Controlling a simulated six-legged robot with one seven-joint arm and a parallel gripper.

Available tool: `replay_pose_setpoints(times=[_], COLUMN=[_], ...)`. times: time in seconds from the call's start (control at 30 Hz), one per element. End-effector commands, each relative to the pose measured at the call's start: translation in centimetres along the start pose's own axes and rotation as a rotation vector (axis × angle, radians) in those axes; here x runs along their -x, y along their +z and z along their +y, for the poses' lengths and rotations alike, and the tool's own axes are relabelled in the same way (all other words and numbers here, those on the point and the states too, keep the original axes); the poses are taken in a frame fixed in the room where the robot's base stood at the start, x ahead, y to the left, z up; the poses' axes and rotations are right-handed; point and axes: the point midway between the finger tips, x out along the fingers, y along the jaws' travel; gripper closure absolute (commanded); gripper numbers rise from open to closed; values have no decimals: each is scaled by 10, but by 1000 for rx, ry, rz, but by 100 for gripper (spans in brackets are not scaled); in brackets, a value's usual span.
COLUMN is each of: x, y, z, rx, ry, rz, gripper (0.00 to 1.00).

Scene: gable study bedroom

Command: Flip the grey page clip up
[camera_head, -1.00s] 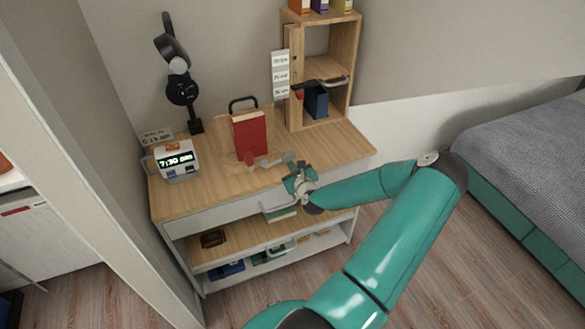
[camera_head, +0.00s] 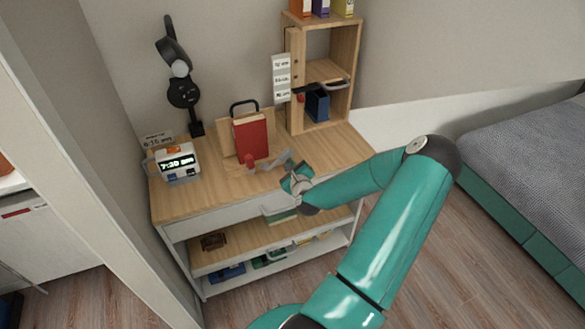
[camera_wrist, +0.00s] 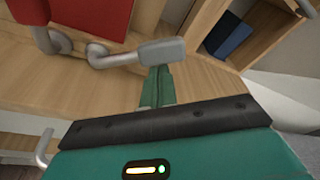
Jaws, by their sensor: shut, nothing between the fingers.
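The grey page clip (camera_head: 278,161) sticks out forward from the foot of the book stand, right of a red clip (camera_head: 249,163). In the wrist view the grey clip (camera_wrist: 160,51) is a bent arm ending in a flat grey tab. My gripper (camera_head: 287,176) is at the desk's front, just in front of that tab. In the wrist view my gripper (camera_wrist: 158,72) is shut and empty, its fingertips right at the tab's near edge. I cannot tell whether they touch it. A red book (camera_head: 251,136) stands upright on the wooden book stand (camera_head: 228,143).
A clock (camera_head: 177,163) and a black lamp (camera_head: 183,92) stand on the desk's left. A wooden shelf unit (camera_head: 335,72) with a blue binder (camera_head: 318,104) stands at the back right. Drawer handles (camera_head: 277,209) project below the desk (camera_head: 185,202). Bare desktop lies between clock and book.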

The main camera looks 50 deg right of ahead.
Motion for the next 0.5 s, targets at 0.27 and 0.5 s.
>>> replay_pose_setpoints(times=[0.27, 0.5], x=[4, 9], y=[25, 44], z=[-1, 3], rx=[263, 483], ry=[-54, -103], rz=[-5, -5], gripper=[100, 100])
